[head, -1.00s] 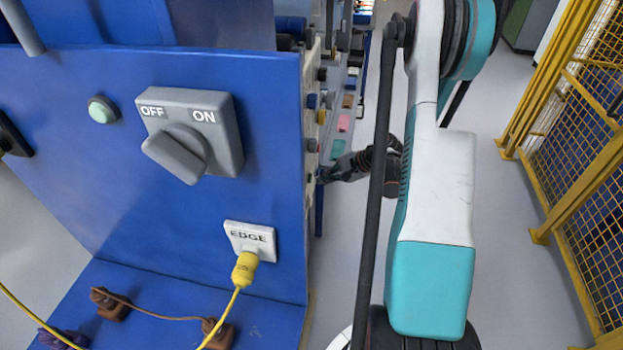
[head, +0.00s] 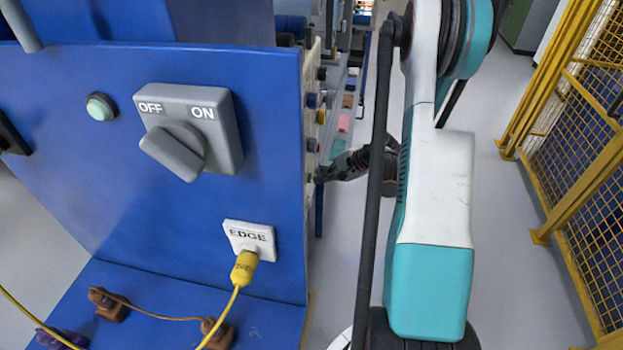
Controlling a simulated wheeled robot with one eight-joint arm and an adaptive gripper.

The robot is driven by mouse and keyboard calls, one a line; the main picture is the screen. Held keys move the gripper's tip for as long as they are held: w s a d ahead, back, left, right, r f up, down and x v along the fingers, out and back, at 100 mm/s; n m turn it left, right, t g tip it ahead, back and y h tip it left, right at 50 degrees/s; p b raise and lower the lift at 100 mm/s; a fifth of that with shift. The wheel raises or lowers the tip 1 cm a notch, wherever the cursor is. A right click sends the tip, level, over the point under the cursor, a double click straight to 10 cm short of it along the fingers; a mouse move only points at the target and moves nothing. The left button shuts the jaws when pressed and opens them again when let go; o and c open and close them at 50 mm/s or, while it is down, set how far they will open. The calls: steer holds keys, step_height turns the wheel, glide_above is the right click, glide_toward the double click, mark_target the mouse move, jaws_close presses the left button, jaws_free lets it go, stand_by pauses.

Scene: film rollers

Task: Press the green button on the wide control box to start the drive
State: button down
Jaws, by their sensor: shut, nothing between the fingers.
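My gripper (head: 322,174) is small and far off in the head view, just right of the blue panel's edge. It is shut, with nothing seen in it, and its tip points left at a narrow beige button face (head: 312,120). This face is seen almost edge-on, with black, blue, yellow and red buttons standing out from it. The tip is at or very near its lower part; I cannot tell whether it touches. I cannot make out a green button there. A pale green round button (head: 100,107) sits on the blue panel, left of the grey OFF/ON switch.
The blue panel (head: 270,200) fills the left, with the grey rotary switch (head: 190,130) and a yellow plug (head: 243,268) in the EDGE socket. Yellow mesh fencing (head: 560,150) stands at right. Grey floor (head: 520,280) lies clear between.

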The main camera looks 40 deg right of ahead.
steer(key=shift+w+a, duration=0.3)
stand_by(0.5)
steer(key=shift+s+d, duration=0.1)
stand_by(0.4)
steer(key=shift+s+d+b, duration=0.35)
steer(key=shift+s+d, duration=0.1)
steer(key=shift+s, duration=0.1)
steer(key=s+d+b, duration=0.1)
steer(key=s+d, duration=0.2)
steer(key=s, duration=0.1)
steer(key=shift+d, duration=0.15)
stand_by(0.4)
stand_by(0.7)
